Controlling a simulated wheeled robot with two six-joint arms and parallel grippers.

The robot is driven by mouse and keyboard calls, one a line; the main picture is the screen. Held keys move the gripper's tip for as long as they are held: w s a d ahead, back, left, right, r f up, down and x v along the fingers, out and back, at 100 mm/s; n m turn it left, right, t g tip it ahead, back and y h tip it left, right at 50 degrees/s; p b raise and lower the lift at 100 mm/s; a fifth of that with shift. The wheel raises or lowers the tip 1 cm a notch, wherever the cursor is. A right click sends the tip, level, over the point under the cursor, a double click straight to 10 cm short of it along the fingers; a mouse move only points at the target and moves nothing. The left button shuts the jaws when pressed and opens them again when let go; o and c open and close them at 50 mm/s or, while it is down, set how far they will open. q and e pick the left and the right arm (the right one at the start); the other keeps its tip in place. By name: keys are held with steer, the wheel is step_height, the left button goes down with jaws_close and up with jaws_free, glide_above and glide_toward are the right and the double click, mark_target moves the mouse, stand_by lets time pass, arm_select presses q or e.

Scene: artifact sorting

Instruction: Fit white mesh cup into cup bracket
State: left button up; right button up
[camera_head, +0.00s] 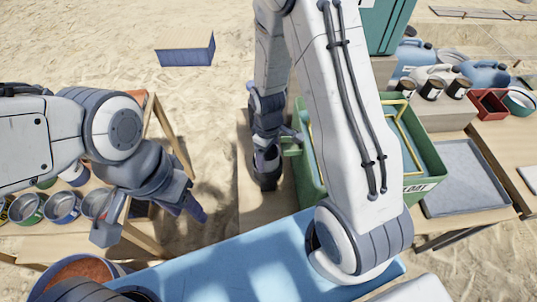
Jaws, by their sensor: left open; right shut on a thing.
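My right gripper (267,150) hangs over the wooden surface just left of the green crate (435,163). It is shut on a dark round thing (264,180), small and partly covered by the fingers; I cannot tell what it is. My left gripper (150,217) is open and empty, near the left table with its fingers spread. I cannot make out a white mesh cup. A yellow wire frame (404,125) stands in the crate, partly behind my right arm; I cannot tell whether it is the cup bracket.
Several metal cups (62,207) stand in a row on the left table. A bowl of reddish stuff (78,272) is at bottom left. A blue mat (235,262) lies in front. A grey tray (462,180), dark jars (432,90) and blue jugs (484,75) are at right.

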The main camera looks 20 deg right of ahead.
steer(key=shift+f, duration=0.2)
steer(key=o, duration=1.3)
steer(key=shift+r, duration=0.1)
step_height(320, 180, up, 10)
steer(key=shift+r, duration=0.2)
